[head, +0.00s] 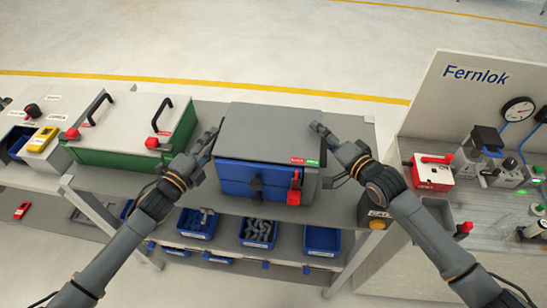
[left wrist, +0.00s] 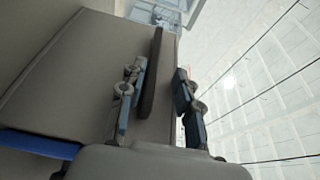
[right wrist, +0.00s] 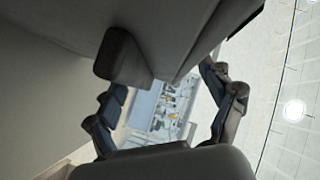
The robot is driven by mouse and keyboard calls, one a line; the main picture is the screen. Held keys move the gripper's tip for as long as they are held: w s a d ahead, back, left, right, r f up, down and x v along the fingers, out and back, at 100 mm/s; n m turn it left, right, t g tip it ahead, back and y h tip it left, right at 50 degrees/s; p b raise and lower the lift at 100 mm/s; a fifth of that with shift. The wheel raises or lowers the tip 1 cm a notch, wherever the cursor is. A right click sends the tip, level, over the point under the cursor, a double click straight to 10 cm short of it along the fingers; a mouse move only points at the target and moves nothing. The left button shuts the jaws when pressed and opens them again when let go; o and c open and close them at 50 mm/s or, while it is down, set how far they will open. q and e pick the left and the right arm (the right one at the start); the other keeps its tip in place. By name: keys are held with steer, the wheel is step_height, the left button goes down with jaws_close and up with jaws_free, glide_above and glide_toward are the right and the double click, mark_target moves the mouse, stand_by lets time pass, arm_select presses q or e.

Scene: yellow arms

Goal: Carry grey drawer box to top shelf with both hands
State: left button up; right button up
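The grey drawer box (head: 268,134) has a grey lid, blue drawer fronts and a red latch at front right. It stands level on the grey upper surface of the bench. My left gripper (head: 211,143) is at its left side. In the left wrist view the fingers (left wrist: 160,98) are apart, with a dark handle bar (left wrist: 151,75) between them and a gap on the right. My right gripper (head: 326,138) is at the box's right side. In the right wrist view its fingers (right wrist: 166,105) are wide apart and a dark handle (right wrist: 122,58) lies beyond them. Contact there cannot be told.
A green case (head: 128,158) with black handles and red latches stands left of the box. Blue bins (head: 197,223) with parts sit on the lower shelf. A Fernlok panel bench (head: 440,115) stands at right, with a red box (head: 432,172). The floor behind is clear.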

arm_select(q)
steer(key=shift+f, duration=0.1)
arm_select(e)
steer(key=shift+r, duration=0.2)
arm_select(q)
steer(key=shift+s, duration=0.15)
arm_select(e)
steer(key=shift+w, duration=0.1)
arm_select(q)
steer(key=v, duration=1.1)
steer(key=shift+s+a, duration=0.25)
steer(key=shift+s, duration=0.05)
arm_select(e)
steer(key=v, duration=1.2)
steer(key=shift+f, duration=0.1)
